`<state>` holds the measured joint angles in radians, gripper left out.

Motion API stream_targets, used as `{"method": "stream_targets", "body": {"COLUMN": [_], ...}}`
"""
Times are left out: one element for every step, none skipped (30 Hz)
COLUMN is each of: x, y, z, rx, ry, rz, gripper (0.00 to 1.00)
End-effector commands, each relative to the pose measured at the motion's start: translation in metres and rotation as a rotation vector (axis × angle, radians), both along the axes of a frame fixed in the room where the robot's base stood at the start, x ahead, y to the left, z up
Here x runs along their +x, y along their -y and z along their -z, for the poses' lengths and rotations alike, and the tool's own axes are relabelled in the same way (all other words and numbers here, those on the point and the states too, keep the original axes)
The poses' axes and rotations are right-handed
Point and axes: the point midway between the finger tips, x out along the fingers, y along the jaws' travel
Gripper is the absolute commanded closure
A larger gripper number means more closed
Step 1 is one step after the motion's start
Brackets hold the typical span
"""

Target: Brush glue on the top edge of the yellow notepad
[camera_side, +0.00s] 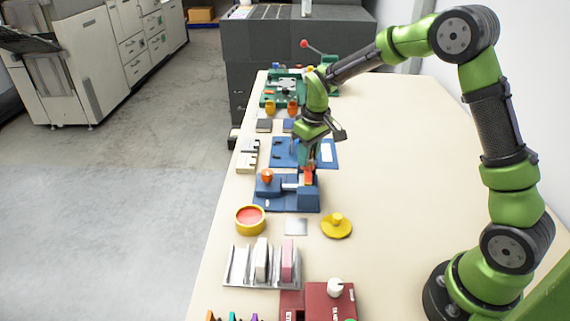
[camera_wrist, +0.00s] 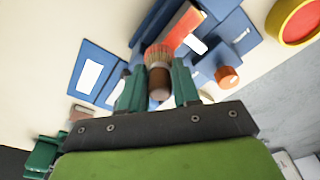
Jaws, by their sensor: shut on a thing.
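My gripper (camera_side: 311,155) is shut on a brush, its teal fingers on either side of the brown handle in the wrist view (camera_wrist: 158,86). The brush (camera_wrist: 159,55) has pale bristles with reddish tips, pointing away from my gripper. A blue press (camera_side: 287,202) stands below it, with an orange knob (camera_side: 267,175). An orange-red strip (camera_wrist: 181,28) shows in the press, close to the bristles; I cannot tell whether they touch. No clearly yellow notepad shows. A yellow pot (camera_side: 250,229) with red contents stands in front of the press, left of its yellow lid (camera_side: 336,226).
A metal rack (camera_side: 240,266) holds white and pink pads near the front. A dark red device (camera_side: 318,297) stands beside it. A blue mat (camera_side: 286,152) and green equipment (camera_side: 272,99) lie behind. The table's right side is largely clear.

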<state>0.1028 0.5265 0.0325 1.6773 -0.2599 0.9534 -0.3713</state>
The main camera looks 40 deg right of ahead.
Motion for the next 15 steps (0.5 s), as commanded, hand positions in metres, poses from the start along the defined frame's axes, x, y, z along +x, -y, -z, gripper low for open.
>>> {"method": "stream_targets", "body": {"x": [0.004, 0.005, 0.008, 0.010, 0.009, 0.009, 0.009, 0.009, 0.008, 0.008, 0.008, 0.008, 0.008, 0.008, 0.008], "y": [0.004, 0.006, 0.008, 0.010, 0.009, 0.008, 0.008, 0.008, 0.008, 0.008, 0.008, 0.008, 0.008, 0.008, 0.008], "z": [0.000, 0.001, 0.001, 0.000, -0.003, -0.010, -0.018, -0.022, -0.024, -0.027, -0.029, -0.033, -0.036, -0.038, -0.042], "rx": [-0.001, -0.001, -0.001, -0.001, 0.000, -0.001, -0.001, -0.002, -0.001, -0.001, -0.001, -0.001, -0.001, -0.001, -0.001], "ry": [0.000, 0.000, 0.000, 0.002, 0.002, 0.004, 0.007, 0.005, 0.003, 0.002, 0.003, 0.003, 0.002, 0.003, 0.003], "rz": [0.001, 0.000, 0.000, 0.000, -0.001, -0.001, -0.001, -0.002, -0.002, -0.002, -0.002, -0.001, -0.001, -0.001, -0.001], "gripper": [0.99, 0.99, 0.99, 0.99, 0.99, 0.99, 0.99, 0.99, 0.99, 0.99, 0.99, 0.99, 0.99, 0.99, 0.99]}}
